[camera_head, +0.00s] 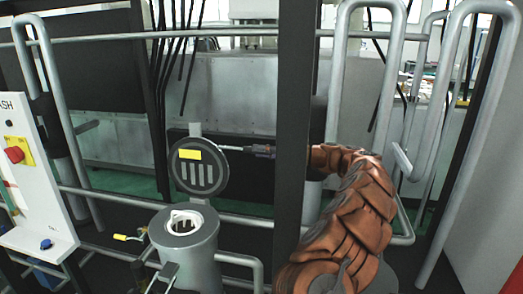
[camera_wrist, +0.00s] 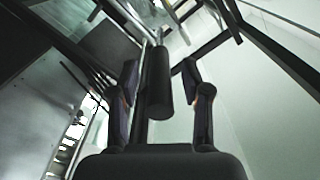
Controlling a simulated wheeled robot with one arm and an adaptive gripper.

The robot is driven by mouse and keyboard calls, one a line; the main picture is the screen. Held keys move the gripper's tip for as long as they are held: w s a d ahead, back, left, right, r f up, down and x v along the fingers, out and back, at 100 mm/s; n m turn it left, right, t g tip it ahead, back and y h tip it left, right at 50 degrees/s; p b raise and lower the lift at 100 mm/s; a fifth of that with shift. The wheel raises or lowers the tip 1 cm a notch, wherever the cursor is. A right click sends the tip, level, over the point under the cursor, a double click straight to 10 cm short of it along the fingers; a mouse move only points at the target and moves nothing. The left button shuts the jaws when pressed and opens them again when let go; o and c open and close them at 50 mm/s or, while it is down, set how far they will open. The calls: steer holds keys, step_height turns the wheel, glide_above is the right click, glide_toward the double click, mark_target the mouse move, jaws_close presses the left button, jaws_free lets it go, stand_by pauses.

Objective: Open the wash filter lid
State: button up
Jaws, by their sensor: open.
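The wash filter lid (camera_head: 207,182), a dark round disc with slots and a yellow label, stands tilted up, roughly upright, behind the filter housing. The grey cylindrical housing (camera_head: 198,250) is uncovered, with a white ring and insert showing in its mouth. A thin rod (camera_head: 228,149) runs from the lid to the right towards my gripper (camera_head: 263,152), which is partly hidden by a dark post. In the wrist view, a dark cylindrical handle (camera_wrist: 159,82) lies between the two fingers of my gripper (camera_wrist: 160,70). The fingers are open, with gaps on both sides of the handle.
The dark vertical post (camera_head: 291,110) stands in front of my arm. Grey tube rails (camera_head: 385,80) rise at the right. A white control panel (camera_head: 30,185) with a red knob (camera_head: 15,154) is at the left. A small yellow-handled valve (camera_head: 127,238) sits left of the housing.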

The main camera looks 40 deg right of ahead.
jaws_close()
stand_by(0.4)
stand_by(0.4)
